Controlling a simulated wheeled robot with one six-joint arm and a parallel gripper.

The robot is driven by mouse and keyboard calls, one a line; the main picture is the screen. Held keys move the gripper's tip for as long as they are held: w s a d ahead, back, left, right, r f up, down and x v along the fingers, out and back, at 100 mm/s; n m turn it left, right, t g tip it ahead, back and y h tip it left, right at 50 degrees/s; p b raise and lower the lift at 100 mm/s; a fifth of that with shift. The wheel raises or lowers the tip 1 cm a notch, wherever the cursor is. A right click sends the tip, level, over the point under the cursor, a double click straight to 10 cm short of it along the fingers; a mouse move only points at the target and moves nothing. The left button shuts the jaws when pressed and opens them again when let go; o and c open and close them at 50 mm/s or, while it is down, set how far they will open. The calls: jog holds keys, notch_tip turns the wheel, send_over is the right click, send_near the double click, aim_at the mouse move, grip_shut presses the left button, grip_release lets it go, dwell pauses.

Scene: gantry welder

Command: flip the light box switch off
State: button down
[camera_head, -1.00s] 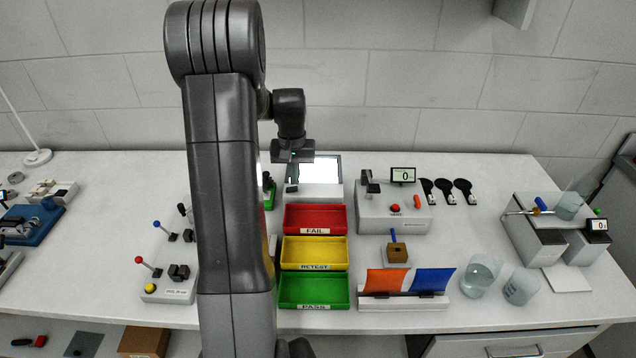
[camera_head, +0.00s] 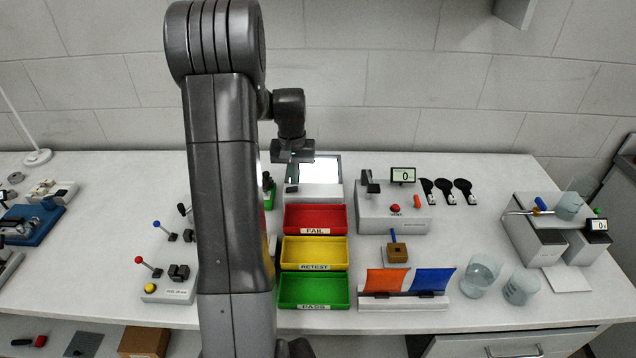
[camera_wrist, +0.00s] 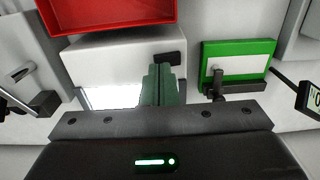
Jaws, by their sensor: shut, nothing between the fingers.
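The light box (camera_head: 316,191) is a white case at the back of the bench, behind the red bin. Its top panel (camera_head: 322,168) is bright white and looks lit. In the wrist view the light box (camera_wrist: 112,60) shows its white front, with a bright strip of panel (camera_wrist: 110,97) beside my fingers. A small black switch (camera_wrist: 169,59) sits on the case. My gripper (camera_wrist: 162,72) is shut and empty, its fingertips close to the switch. I cannot tell whether they touch it. In the head view my gripper (camera_head: 291,157) is over the light box, its fingertips hard to make out.
Red (camera_head: 315,231), yellow (camera_head: 314,266) and green (camera_head: 313,305) bins stand in front of the light box. A grey device with a display (camera_head: 403,175) stands to its right. A green-framed item (camera_wrist: 240,50) is beside the box in the wrist view.

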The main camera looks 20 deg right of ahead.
jog(key=shift+f+b, duration=0.7)
jog(key=shift+f, duration=0.35)
dwell(0.4)
jog(key=shift+r, duration=0.2)
jog(key=shift+r+p, duration=2.5)
jog(key=shift+r, duration=0.9)
